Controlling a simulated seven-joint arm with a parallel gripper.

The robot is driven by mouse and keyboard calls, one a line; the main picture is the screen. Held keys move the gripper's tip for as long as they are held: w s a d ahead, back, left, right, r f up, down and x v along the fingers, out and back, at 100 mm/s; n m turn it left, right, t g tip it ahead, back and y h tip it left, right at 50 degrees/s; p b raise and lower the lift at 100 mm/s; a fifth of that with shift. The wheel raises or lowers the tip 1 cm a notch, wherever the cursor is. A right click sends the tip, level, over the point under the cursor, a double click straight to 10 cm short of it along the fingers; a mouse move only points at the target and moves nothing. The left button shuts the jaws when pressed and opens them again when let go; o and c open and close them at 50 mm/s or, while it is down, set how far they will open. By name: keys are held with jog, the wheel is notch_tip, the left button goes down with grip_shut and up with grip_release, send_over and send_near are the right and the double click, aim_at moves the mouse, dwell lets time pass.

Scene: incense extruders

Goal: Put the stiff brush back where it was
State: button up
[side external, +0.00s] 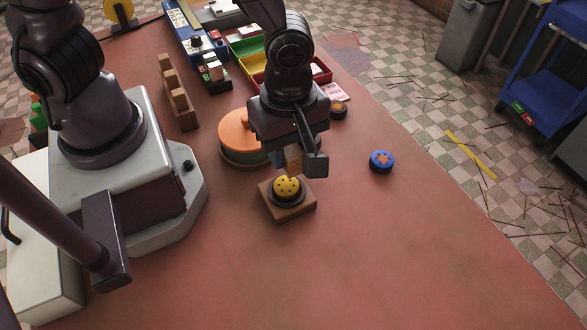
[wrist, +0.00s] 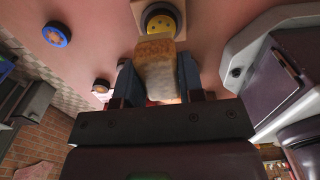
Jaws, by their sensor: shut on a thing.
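My gripper (side external: 297,163) is shut on the stiff brush (side external: 292,157), a small tan block. In the wrist view the brush (wrist: 157,70) sits between the two fingers, its pale, rough-textured end pointing away from the wrist. In the side view the brush is held just above and behind a yellow disc with dark holes (side external: 286,187), set in a dark ring on a square wooden base (side external: 289,212). The gripper partly hides the brush. I cannot tell whether it touches the disc. A wooden rack (side external: 188,121) with several upright wooden blocks stands at the back left.
A round orange-topped container (side external: 238,133) stands close behind my gripper. A blue-rimmed disc (side external: 381,161) lies to the right and a dark disc (side external: 338,111) behind. Coloured trays (side external: 246,46) are at the back.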

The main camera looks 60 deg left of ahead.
jog(key=s+a, duration=0.2)
jog(key=a, duration=0.3)
send_over(337, 182)
notch_tip(337, 182, down, 9)
jog(key=shift+s+f, duration=0.1)
jog(key=shift+f, duration=1.75)
jog(key=shift+f, duration=0.15)
jog(key=o, duration=1)
